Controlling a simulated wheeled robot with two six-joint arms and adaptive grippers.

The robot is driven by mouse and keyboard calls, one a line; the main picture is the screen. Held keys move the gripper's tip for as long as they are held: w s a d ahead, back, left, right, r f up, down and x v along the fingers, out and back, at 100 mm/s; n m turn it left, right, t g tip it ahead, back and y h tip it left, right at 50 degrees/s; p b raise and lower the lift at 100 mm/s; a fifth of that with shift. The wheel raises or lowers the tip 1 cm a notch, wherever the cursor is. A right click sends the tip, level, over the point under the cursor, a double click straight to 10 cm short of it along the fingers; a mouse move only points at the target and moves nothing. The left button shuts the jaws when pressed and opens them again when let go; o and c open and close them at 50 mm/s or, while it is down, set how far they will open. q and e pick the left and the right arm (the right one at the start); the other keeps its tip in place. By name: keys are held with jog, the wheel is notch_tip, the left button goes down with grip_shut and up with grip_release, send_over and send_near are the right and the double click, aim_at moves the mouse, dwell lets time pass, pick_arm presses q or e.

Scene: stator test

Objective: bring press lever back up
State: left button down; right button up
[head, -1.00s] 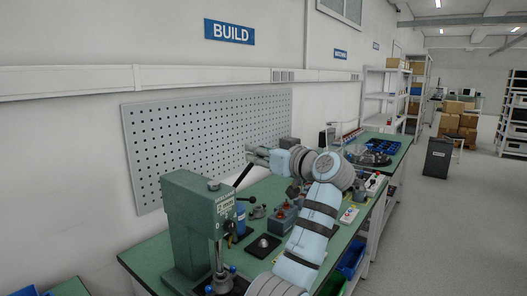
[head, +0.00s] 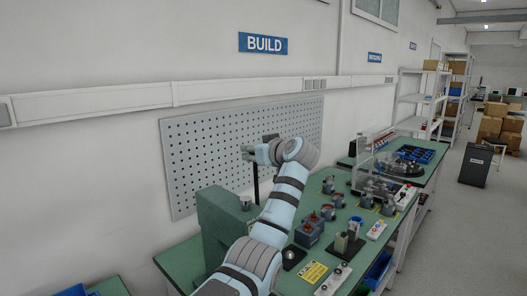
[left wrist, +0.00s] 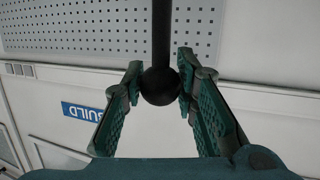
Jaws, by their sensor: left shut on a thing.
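The green arbor press (head: 222,225) stands on the near end of the green bench, partly hidden by my left arm. Its black lever (head: 256,184) points nearly straight up. My left gripper (head: 248,152) is at the lever's top end, well above the bench. In the left wrist view, the round black knob (left wrist: 160,87) of the lever sits between the two green finger pads of my left gripper (left wrist: 160,80), which is shut on it. The lever rod runs up out of that view. My right gripper is out of view.
A grey pegboard (head: 190,165) is on the wall behind the press. Motor parts (head: 308,233) and small fixtures stand on the bench to the right of my arm. A clear guarded station (head: 375,160) is farther along.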

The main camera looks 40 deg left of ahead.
pick_arm(q)
jog(key=shift+a, duration=0.7)
jog(key=c, duration=1.4)
grip_release()
jog(key=shift+f, duration=0.1)
jog(key=shift+c, duration=0.2)
jog(key=shift+o, duration=0.8)
jog(key=shift+s+a, duration=0.1)
jog(key=shift+a, duration=0.1)
jog(key=shift+d, duration=0.4)
jog(key=v, duration=1.1)
jog(key=shift+d, duration=0.15)
